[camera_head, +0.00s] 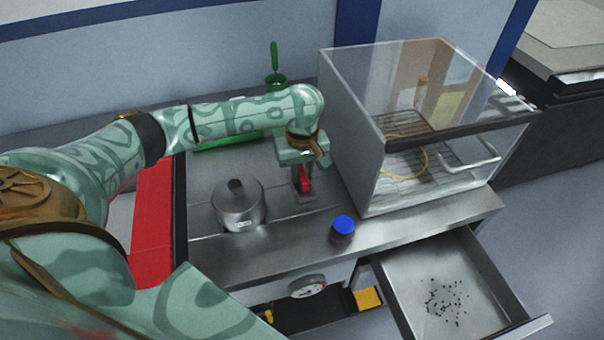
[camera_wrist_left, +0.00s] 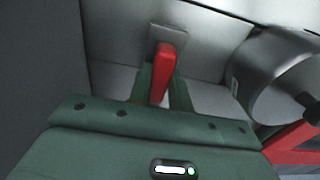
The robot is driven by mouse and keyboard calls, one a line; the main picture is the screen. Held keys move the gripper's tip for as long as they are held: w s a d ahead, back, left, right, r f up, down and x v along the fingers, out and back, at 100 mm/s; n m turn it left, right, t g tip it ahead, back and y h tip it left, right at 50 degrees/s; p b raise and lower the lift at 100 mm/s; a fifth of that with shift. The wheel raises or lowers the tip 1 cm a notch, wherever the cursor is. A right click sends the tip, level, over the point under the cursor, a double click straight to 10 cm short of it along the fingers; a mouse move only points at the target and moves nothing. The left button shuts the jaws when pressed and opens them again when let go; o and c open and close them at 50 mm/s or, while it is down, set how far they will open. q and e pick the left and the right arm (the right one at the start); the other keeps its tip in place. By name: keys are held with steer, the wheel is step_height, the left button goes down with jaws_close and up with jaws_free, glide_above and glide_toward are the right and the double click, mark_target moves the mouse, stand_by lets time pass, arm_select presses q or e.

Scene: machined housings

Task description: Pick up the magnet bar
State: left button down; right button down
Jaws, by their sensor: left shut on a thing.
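The magnet bar (camera_head: 305,181) is a small red upright bar on the steel worktop, between the round metal housing and the clear case. In the left wrist view the red bar (camera_wrist_left: 165,72) stands between my fingers, with a grey rectangular plate (camera_wrist_left: 168,36) at its far end. My left gripper (camera_head: 303,176) points down over the bar and is shut on it. I cannot tell whether the bar's lower end is resting on the worktop or clear of it. The fingers partly hide the bar's sides. My right gripper is not in view.
A round metal housing (camera_head: 239,207) stands left of the bar. A clear case (camera_head: 350,135) with a wire rack stands close on the right. A blue-capped jar (camera_head: 343,228) stands near the front edge. An open drawer (camera_head: 400,300) with small dark bits juts out below.

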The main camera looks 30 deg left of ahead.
mark_target(302, 172)
arm_select(q)
step_height(302, 172, up, 3)
steer(key=shift+w+p, duration=0.1)
steer(key=shift+p, duration=0.8)
steer(key=s+d+r+p, duration=0.8)
steer(key=s+d+r, duration=0.1)
steer(key=d, duration=0.1)
steer(key=shift+s+r, duration=0.4)
